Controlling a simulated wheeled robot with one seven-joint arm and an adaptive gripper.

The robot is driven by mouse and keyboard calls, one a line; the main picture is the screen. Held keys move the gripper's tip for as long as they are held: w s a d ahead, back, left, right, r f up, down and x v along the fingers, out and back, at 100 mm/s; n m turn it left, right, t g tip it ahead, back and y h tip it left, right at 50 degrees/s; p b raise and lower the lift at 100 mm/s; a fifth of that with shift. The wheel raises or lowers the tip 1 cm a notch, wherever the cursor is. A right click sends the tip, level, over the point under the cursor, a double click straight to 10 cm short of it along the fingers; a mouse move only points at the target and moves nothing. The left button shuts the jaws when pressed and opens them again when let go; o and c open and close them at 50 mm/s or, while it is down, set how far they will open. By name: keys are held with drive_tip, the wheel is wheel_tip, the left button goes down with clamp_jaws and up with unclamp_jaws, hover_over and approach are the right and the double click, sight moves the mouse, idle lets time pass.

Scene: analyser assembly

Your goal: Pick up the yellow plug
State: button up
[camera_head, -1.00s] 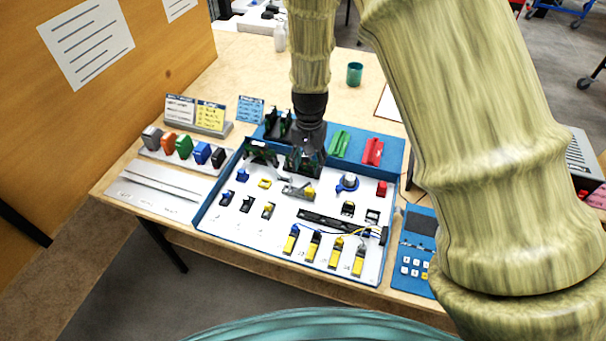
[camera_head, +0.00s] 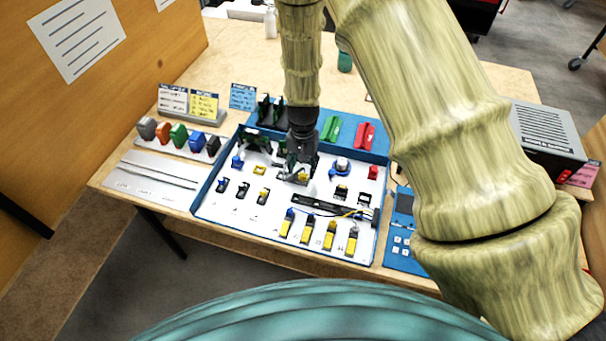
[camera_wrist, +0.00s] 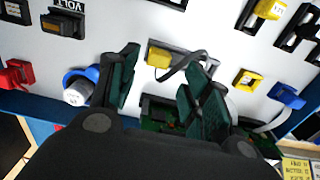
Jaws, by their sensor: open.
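The yellow plug (camera_head: 303,177) sits at one end of a grey part on the white panel. Whether a finger touches the grey part cannot be told. My fingers partly hide the grey part in the head view.
A blue-and-white round knob (camera_wrist: 78,88) and a red block (camera_wrist: 18,74) stand beside the fingers. A yellow frame (camera_wrist: 249,80) and a blue block (camera_wrist: 287,96) lie on the other side. A grey box (camera_head: 545,140) stands at right.

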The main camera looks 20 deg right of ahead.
sight(303, 174)
drive_tip(key=shift+s+f+p, duration=0.45)
drive_tip(key=shift+s+f, duration=0.15)
drive_tip(key=shift+s, duration=0.25)
drive_tip(key=shift+w+a+f, duration=0.1)
drive_tip(key=shift+w+f, duration=0.45)
drive_tip(key=shift+f, duration=0.35)
drive_tip(key=shift+s+r, duration=0.25)
drive_tip(key=c, duration=0.3)
drive_tip(key=shift+w+f, duration=0.1)
drive_tip(key=c, duration=0.5)
